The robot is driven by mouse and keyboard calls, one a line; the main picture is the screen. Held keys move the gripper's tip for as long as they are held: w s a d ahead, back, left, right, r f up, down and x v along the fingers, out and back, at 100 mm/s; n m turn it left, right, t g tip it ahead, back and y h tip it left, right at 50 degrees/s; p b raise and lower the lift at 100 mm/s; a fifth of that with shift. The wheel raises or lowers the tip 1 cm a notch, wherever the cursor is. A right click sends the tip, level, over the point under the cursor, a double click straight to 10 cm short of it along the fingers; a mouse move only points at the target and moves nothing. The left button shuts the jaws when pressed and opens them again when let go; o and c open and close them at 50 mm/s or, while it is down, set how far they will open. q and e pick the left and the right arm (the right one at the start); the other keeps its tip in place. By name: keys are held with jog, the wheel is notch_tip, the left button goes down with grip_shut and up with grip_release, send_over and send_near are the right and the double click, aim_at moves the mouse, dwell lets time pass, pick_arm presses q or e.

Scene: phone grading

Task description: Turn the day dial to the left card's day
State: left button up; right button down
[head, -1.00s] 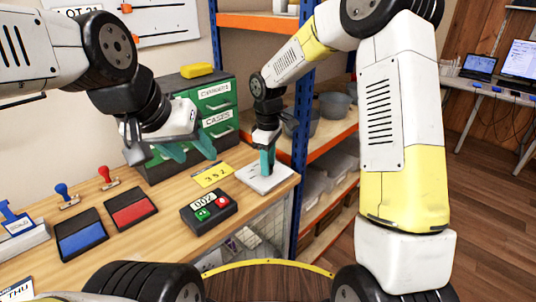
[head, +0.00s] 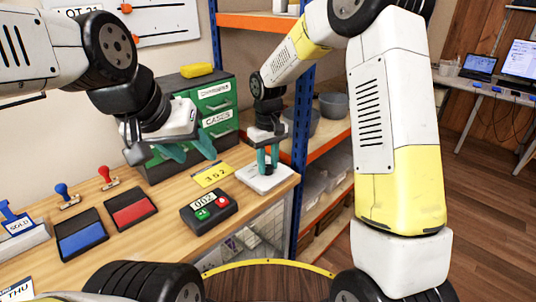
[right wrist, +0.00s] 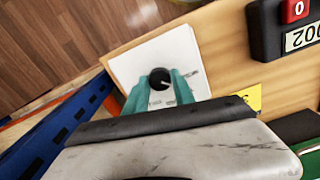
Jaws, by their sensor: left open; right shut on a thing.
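The day dial is a white plate (head: 283,180) with a black knob (head: 268,169) at the right end of the bench. The knob, with a light pointer line, also shows in the right wrist view (right wrist: 160,77); the plate's markings are too small to read. My right gripper (head: 268,160) is shut on the knob, its teal fingers on either side of it. My left gripper (head: 190,150) is open and empty above the bench, in front of the green drawers. A white card (head: 16,290) reading THU is partly cut off at the lower left.
A yellow 352 card (head: 212,175) and a dark box (head: 209,210) with red and green buttons lie left of the dial. Blue (head: 81,236) and red (head: 131,209) pads lie further left. Green drawers (head: 216,105) stand behind. Shelving stands beyond the bench's right end.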

aim_at(268, 166)
jog(key=shift+m, duration=0.5)
jog(key=c, duration=1.1)
grip_release()
jog(key=shift+o, duration=0.2)
jog(key=shift+r, duration=3.9)
jog(key=shift+r, duration=0.1)
